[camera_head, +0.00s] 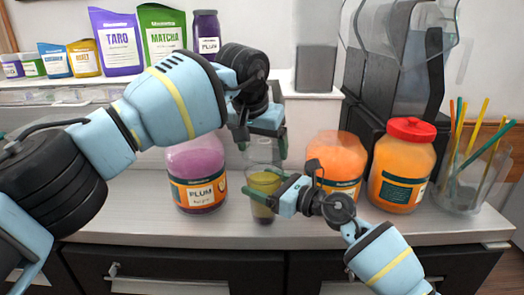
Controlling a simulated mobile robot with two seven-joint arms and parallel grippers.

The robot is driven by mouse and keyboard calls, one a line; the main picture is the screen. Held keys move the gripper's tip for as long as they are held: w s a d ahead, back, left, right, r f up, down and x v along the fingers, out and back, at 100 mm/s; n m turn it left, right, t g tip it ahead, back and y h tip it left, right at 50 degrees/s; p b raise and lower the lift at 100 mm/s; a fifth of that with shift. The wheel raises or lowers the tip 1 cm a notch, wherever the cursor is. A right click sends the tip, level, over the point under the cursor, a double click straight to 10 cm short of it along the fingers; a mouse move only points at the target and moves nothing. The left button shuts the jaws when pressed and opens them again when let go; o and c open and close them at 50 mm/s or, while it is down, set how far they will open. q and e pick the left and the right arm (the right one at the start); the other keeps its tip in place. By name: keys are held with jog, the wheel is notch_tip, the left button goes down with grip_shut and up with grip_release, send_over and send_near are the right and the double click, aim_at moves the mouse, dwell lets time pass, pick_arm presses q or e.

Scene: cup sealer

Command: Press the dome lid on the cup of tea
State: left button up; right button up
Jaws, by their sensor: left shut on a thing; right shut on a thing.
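The clear cup of tea (263,213) stands on the counter near the middle, with yellow-green liquid above a dark bottom layer. My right gripper (262,184) comes in from the lower right and is shut on the cup's side. The clear dome lid (262,152) shows faintly at the top of the cup. My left gripper (262,140) points down from above and is shut on the lid, with a finger on each side. Whether the lid's rim is seated on the cup is too faint to tell.
A plum jar (199,195) stands left of the cup. An orange jar (337,160) and a red-lidded orange jar (402,165) stand to the right, with a clear holder of straws (465,190) beyond. Bags and a bottle line the back shelf. The front counter (150,215) is clear.

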pick_arm(q)
jog(key=shift+f, duration=0.7)
jog(key=shift+f, duration=0.85)
jog(key=shift+f, duration=0.65)
jog(key=o, duration=0.8)
notch_tip(320, 180, up, 11)
send_over(261, 162)
jog(key=a, duration=0.2)
jog(key=shift+s, duration=0.45)
